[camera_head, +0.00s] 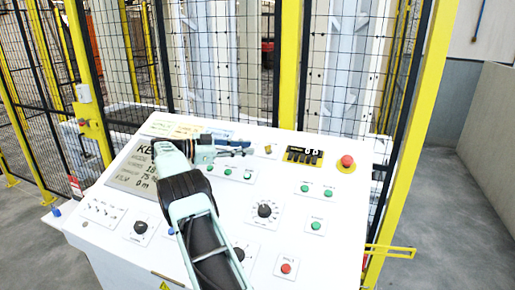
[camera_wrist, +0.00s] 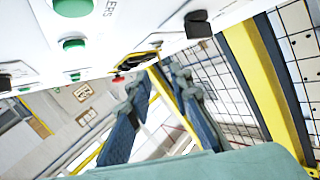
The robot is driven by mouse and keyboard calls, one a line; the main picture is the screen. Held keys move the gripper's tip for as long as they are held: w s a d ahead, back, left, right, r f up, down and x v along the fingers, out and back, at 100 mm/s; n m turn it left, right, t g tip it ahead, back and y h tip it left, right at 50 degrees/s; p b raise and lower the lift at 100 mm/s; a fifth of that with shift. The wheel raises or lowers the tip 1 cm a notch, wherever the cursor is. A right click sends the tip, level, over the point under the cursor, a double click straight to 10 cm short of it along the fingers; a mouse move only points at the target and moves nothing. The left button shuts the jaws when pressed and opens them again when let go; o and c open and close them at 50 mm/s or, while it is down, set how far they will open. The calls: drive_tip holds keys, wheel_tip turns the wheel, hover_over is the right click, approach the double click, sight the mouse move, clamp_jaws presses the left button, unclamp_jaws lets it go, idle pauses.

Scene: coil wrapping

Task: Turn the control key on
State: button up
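The sloped white control panel (camera_head: 335,190) fills the middle of the head view. A small brownish fitting (camera_head: 268,148), which looks like the control key, sits near its top edge, left of the black display. Its turn position is too small to read. My gripper (camera_head: 248,148) is just left of this fitting, apart from it. In the wrist view my gripper (camera_wrist: 156,76) shows two dark blue fingers apart, with nothing between them. A black knob-like part (camera_wrist: 197,24) stands out from the panel above the fingers; I cannot tell whether it is the key.
A red mushroom button (camera_head: 346,161) on a yellow plate is at the panel's upper right. Green buttons (camera_head: 304,188), a black dial (camera_head: 264,211) and a red button (camera_head: 286,268) lie nearer. A yellow-framed mesh fence (camera_head: 292,65) stands close behind the panel.

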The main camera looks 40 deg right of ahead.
drive_tip(key=shift+v, duration=2.65)
